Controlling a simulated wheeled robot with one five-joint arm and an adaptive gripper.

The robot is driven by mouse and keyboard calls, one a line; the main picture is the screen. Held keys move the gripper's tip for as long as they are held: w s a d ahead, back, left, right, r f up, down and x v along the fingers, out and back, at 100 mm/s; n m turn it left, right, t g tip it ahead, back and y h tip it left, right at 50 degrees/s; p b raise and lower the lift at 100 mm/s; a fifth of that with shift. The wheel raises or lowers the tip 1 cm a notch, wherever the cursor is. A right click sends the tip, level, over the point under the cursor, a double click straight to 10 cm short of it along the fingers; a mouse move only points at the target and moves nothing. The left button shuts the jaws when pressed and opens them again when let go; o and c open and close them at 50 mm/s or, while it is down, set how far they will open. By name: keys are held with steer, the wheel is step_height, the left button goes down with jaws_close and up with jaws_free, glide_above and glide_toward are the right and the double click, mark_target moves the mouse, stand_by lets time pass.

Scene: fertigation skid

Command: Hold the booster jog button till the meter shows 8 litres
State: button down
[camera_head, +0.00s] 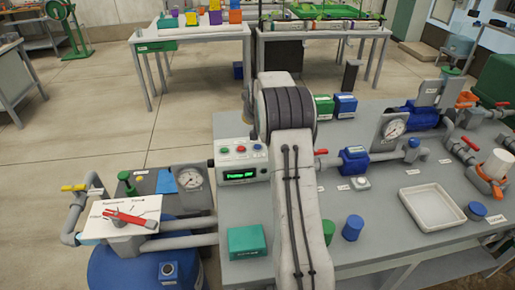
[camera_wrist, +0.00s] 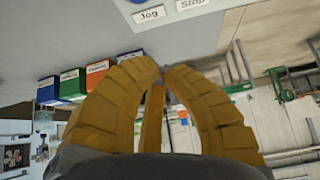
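The grey control box (camera_head: 240,163) stands on the bench in the head view, with several coloured buttons and a lit green display (camera_head: 240,175). The display's text starts with "Pump"; the rest is unclear. In the wrist view the panel's Jog label (camera_wrist: 149,14) and Stop label (camera_wrist: 190,4) show at the top edge, with part of a blue button (camera_wrist: 137,1) by Jog. My gripper (camera_wrist: 160,73) has its yellow-brown fingers together, empty, with the tips apart from the labels in the picture. My arm hides it in the head view. A blue meter (camera_head: 354,159) sits on the pipe; its reading is unreadable.
A pressure gauge (camera_head: 190,178) stands left of the box, another gauge (camera_head: 393,127) at right. A green box (camera_head: 246,241), a blue cylinder (camera_head: 353,228) and a white tray (camera_head: 432,207) are on the bench. A red-handled valve (camera_head: 130,218) is at left.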

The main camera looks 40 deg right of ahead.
mark_target(256, 144)
step_height(256, 144, down, 5)
steer(key=b, duration=0.3)
steer(key=shift+f, duration=0.2)
steer(key=shift+f+b, duration=0.6)
steer(key=shift+b, duration=0.25)
steer(key=shift+f, duration=0.15)
stand_by(0.6)
steer(key=shift+f+b, duration=0.3)
steer(key=shift+b, duration=0.1)
steer(key=shift+f+b, duration=0.35)
steer(key=shift+f, duration=0.05)
stand_by(4.8)
